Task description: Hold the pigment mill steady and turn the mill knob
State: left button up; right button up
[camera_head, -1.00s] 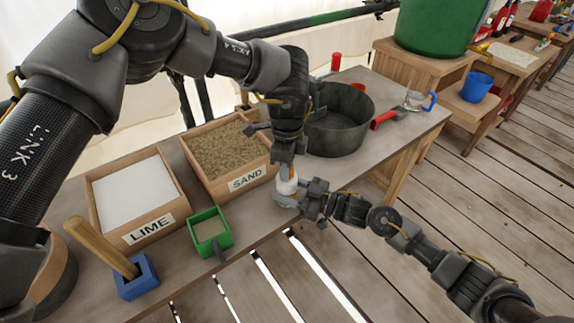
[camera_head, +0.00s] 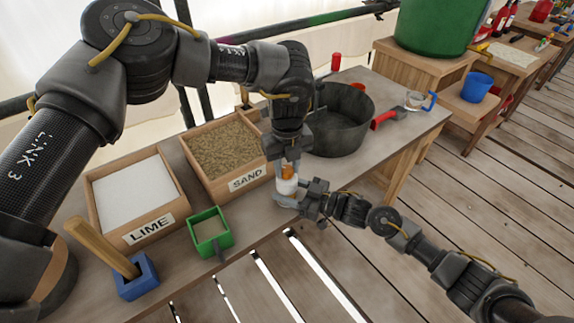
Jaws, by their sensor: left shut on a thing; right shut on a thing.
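The pigment mill (camera_head: 287,187) is a small white body with an orange part on top, standing near the front edge of the workbench. The orange mill knob (camera_head: 287,171) shows between the fingers of my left gripper (camera_head: 287,168), which comes down from above and is shut on it. My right gripper (camera_head: 297,196) reaches in from the right and is shut on the mill's white body, low down. The fingers of both grippers hide part of the mill.
A lime box (camera_head: 169,216) and a sand box (camera_head: 262,180) stand to the left on the bench, with a green box (camera_head: 226,240) and a blue block (camera_head: 149,283) in front. A dark tub (camera_head: 338,135) stands just behind the mill.

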aim_at(287, 169)
pick_arm(q)
jog(key=shift+m, duration=2.2)
jog(key=o, duration=1)
notch_tip(287, 169, up, 12)
